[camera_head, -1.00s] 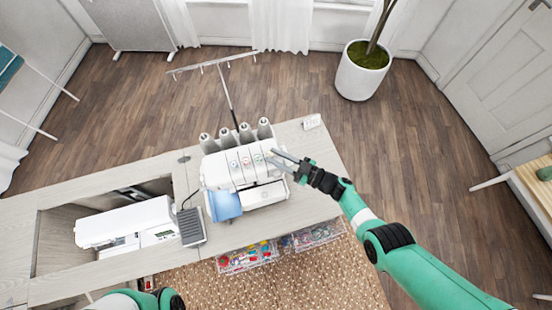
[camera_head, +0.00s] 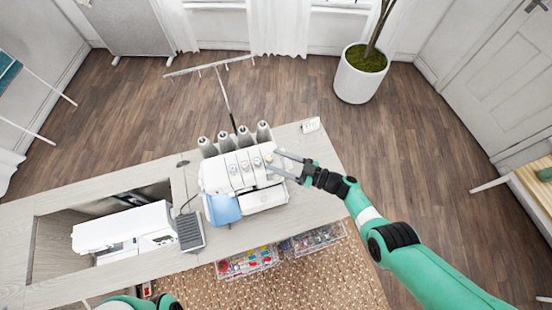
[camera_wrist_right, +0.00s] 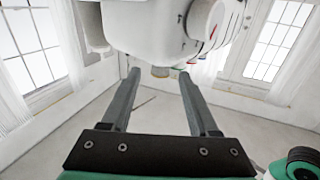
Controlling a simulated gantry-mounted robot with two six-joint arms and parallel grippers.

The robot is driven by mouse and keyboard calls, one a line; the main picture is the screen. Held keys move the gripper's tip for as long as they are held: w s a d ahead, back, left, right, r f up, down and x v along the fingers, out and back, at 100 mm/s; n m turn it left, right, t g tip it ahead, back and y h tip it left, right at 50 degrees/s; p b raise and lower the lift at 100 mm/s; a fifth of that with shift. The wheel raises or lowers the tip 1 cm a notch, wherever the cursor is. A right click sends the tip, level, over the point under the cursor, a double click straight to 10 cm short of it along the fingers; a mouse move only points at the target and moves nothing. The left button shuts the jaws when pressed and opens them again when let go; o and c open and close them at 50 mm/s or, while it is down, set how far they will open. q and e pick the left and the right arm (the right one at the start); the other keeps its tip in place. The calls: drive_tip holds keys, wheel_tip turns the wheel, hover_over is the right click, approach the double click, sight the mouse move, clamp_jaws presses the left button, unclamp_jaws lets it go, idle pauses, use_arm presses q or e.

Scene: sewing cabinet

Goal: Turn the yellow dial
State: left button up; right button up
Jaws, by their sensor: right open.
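The white overlock machine (camera_head: 222,172) stands on the cabinet top with a row of small coloured dials on its front. A small tan-yellow dial (camera_head: 268,158) sits at the right end of the row. In the right wrist view, a tan knob (camera_wrist_right: 160,71), likely this dial, shows under the white body between my fingertips. My right gripper (camera_head: 271,159) is open, its two fingers pointing left at the machine's right end, one on either side of the dial. Contact cannot be told. My left arm shows only at the bottom left edge; its gripper is out of view.
A white sewing machine (camera_head: 122,228) and a grey pedal (camera_head: 190,232) are to the left. Thread cones (camera_head: 264,132) and a thin thread stand (camera_head: 226,95) rise behind the machine. Clear bins (camera_head: 247,262) sit below the front edge. The cabinet top (camera_head: 312,205) is bare at right.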

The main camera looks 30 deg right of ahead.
drive_tip(key=p+v, duration=0.2)
drive_tip(key=v, duration=0.8)
drive_tip(key=shift+s+d, duration=0.25)
drive_tip(key=shift+d, duration=0.05)
